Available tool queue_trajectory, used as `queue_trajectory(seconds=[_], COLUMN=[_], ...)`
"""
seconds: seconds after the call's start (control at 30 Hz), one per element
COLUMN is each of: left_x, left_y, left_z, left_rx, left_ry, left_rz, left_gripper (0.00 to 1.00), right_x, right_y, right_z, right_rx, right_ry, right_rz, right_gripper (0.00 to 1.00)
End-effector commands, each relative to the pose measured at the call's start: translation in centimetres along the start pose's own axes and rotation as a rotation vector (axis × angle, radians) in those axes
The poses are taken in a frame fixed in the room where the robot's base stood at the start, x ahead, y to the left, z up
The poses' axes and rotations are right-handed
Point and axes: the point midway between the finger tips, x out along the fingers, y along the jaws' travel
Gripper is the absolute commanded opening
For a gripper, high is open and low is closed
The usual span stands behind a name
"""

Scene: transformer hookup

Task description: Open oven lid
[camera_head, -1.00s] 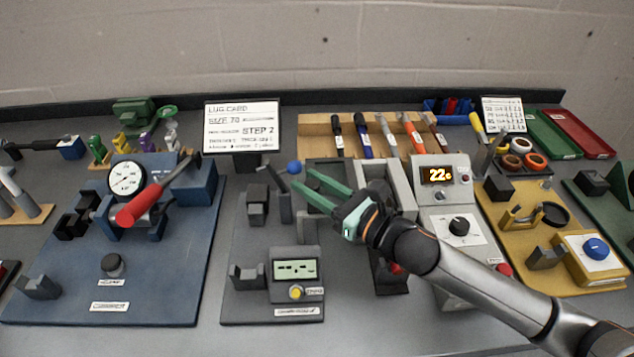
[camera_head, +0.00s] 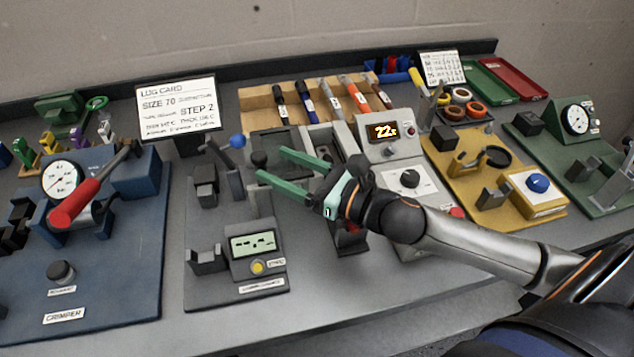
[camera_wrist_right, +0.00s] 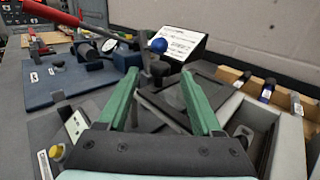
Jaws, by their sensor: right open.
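The oven shows in the head view as a grey unit with an orange display (camera_head: 383,131) and an open-topped light grey box (camera_head: 318,137) to its left. A dark flat panel (camera_head: 272,142), seemingly the lid, lies left of that box; I cannot tell its exact angle. A black knob (camera_head: 258,158) shows near its front left corner. My right gripper (camera_head: 271,162) is open, with green fingers pointing left over the panel's front area, close to the knob. In the right wrist view, the fingers (camera_wrist_right: 158,74) are spread, with the dark panel (camera_wrist_right: 206,88) behind them. My left gripper is out of view.
A lever with a blue ball (camera_head: 237,141) stands just left of the fingertips. A grey station with a green display (camera_head: 254,243) is in front. The blue crimper board (camera_head: 130,270) is at left, the yellow board (camera_head: 450,180) at right. Marker-like tools lie in a wooden rack (camera_head: 258,103) behind.

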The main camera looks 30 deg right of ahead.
Motion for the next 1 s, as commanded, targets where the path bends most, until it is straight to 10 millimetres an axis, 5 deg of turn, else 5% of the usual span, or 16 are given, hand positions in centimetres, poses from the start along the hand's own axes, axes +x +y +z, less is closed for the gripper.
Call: queue_trajectory(seconds=[0.5, 1.0], left_x=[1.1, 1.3], left_y=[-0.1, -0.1], left_z=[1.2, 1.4], left_rx=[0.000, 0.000], left_ry=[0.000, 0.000], left_rz=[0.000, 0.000], left_gripper=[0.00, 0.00], right_x=[-5.7, -7.5], right_y=[0.0, 0.0], right_z=[-0.2, 0.0], right_rx=[0.004, 0.000], right_ry=[0.003, 0.001], right_rz=[-0.001, -0.001], right_gripper=[0.67, 0.67])
